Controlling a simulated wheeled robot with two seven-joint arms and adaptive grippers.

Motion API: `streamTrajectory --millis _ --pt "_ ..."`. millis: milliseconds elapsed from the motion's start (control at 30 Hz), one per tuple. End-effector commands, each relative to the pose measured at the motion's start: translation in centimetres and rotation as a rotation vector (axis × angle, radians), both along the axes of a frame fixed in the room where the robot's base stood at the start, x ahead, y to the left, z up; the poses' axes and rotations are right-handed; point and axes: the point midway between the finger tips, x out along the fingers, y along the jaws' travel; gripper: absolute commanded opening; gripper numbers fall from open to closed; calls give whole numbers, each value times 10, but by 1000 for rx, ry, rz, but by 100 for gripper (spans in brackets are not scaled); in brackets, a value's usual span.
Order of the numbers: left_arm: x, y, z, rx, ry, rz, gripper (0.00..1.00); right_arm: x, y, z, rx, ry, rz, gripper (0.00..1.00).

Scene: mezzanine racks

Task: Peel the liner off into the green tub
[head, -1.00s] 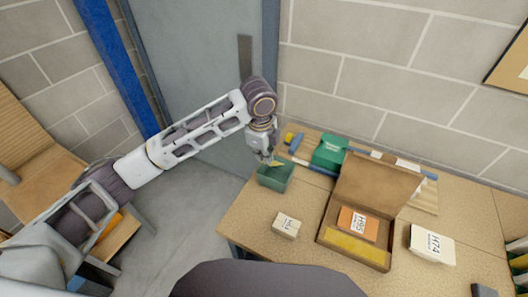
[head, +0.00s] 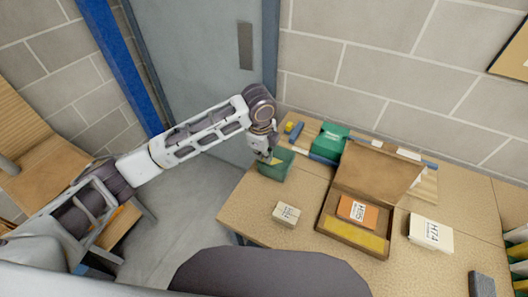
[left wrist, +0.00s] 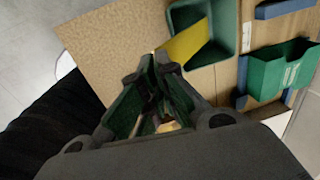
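The green tub (head: 284,172) stands at the table's back left corner, and it also shows at the top of the left wrist view (left wrist: 224,70). A yellow strip, which looks like the liner (left wrist: 186,43), reaches from my left fingertips over the tub; its end shows in the head view (head: 276,161). My left gripper (head: 265,155) is over the tub's near-left side. Its fingertips (left wrist: 155,60) look closed together on the liner's end, though the contact is partly hidden. My right gripper is not in view.
An open cardboard box (head: 322,222) holds an orange labelled pack (head: 352,210) and a yellow piece (head: 355,238). A small box (head: 286,214), a white H74 pack (head: 430,233) and a green labelled box (head: 330,140) stand around it. The table's front left is clear.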

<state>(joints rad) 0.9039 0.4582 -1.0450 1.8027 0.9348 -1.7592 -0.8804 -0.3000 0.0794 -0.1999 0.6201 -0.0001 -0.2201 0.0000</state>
Motion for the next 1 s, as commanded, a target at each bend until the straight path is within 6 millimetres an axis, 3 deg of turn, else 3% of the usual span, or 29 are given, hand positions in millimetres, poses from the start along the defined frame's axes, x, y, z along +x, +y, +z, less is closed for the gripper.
streamTrajectory --millis 367,600,1000 --pt "0 0 -2 0 -1 0 0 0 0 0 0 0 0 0" --pt "0 0 -2 0 -1 0 30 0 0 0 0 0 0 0" --pt "0 0 1 0 -1 0 30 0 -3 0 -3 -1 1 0"
